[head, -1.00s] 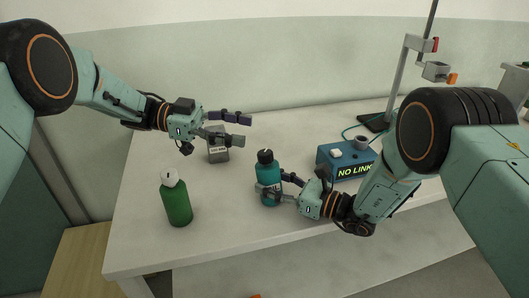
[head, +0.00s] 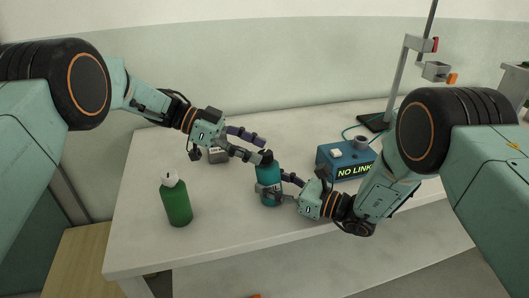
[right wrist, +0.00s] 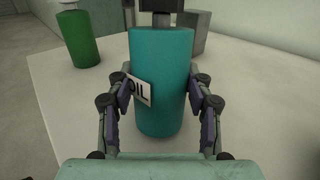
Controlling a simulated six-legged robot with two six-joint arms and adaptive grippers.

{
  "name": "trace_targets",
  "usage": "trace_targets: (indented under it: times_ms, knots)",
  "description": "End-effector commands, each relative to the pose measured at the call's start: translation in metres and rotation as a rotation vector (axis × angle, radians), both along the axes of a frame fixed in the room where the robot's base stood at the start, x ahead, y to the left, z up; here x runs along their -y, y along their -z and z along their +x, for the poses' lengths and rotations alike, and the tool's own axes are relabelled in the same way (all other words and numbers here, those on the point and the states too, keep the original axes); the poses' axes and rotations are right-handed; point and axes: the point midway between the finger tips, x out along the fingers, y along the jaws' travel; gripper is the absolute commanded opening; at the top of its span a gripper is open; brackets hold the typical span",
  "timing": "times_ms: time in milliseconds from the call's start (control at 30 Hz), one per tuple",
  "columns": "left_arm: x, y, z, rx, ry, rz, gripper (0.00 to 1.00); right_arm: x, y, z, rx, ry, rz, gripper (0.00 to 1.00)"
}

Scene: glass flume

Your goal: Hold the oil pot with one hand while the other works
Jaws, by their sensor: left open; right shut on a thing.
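The oil pot is a teal bottle (head: 268,171) with a dark cap, standing upright on the white table. In the right wrist view the teal oil pot (right wrist: 162,75) carries a white label reading "OIL", partly hidden by a finger. My right gripper (head: 280,186) is shut on the oil pot, with a finger on each side of its body in the right wrist view (right wrist: 165,105). My left gripper (head: 262,147) is open, its fingers close to the dark cap from the upper left. I cannot tell whether they touch it.
A green bottle (head: 176,203) with a white cap stands at the table's left. A grey block (head: 217,156) is behind my left gripper. A blue box (head: 345,161) reading "NO LINK" and a metal stand (head: 397,75) are to the right. The table (head: 225,215) is clear between the bottles.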

Motion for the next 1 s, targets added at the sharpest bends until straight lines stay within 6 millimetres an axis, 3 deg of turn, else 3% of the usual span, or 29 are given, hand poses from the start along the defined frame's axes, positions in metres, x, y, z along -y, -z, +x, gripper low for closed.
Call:
trace_targets:
  times_ms: [200,600,1000]
  knots:
    - [0.024,0.010,-0.003,0.000,0.000,-0.001,0.55,0.000,0.000,0.000,0.000,0.000,0.001,0.14]
    - [0.029,0.012,-0.003,0.000,-0.001,0.000,0.55,0.000,0.000,0.000,0.000,0.000,0.000,0.14]
    - [0.029,0.012,-0.003,0.000,-0.001,-0.001,0.21,0.000,0.000,0.000,0.000,0.000,0.000,0.14]
